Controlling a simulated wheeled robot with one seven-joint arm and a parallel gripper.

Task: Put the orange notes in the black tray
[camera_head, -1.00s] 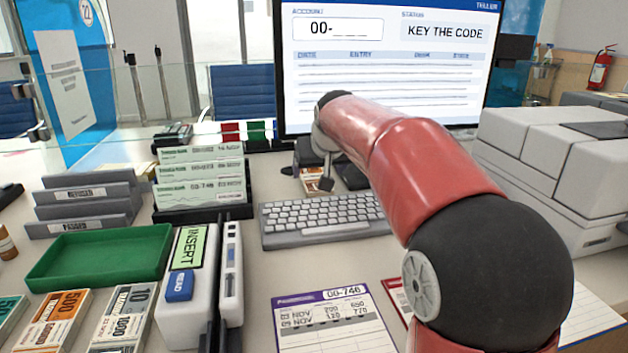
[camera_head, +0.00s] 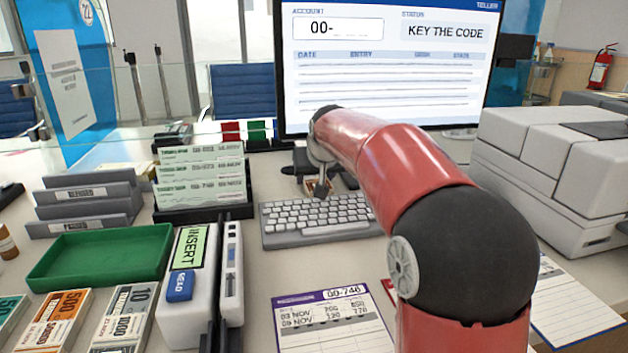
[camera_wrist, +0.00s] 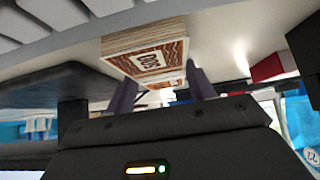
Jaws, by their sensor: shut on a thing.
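My gripper (camera_wrist: 160,88) is shut on a thick bundle of orange notes (camera_wrist: 148,55). In the head view the bundle (camera_head: 313,187) shows small at the fingertips, just behind the keyboard, partly hidden by my gripper (camera_head: 320,190). Another orange bundle (camera_head: 57,318) lies in the front-left row. A dark flat surface (camera_wrist: 60,83) lies beside the held notes in the wrist view; I cannot tell if it is a tray. A dark shape (camera_head: 345,180) shows behind the keyboard, mostly hidden by my arm.
A keyboard (camera_head: 290,226) is close in front of my gripper. The monitor (camera_head: 390,80) stands behind. An empty green tray (camera_head: 100,255), a white card reader (camera_head: 190,290) and a black passbook rack (camera_head: 200,213) are left. A large grey machine (camera_head: 545,170) stands right.

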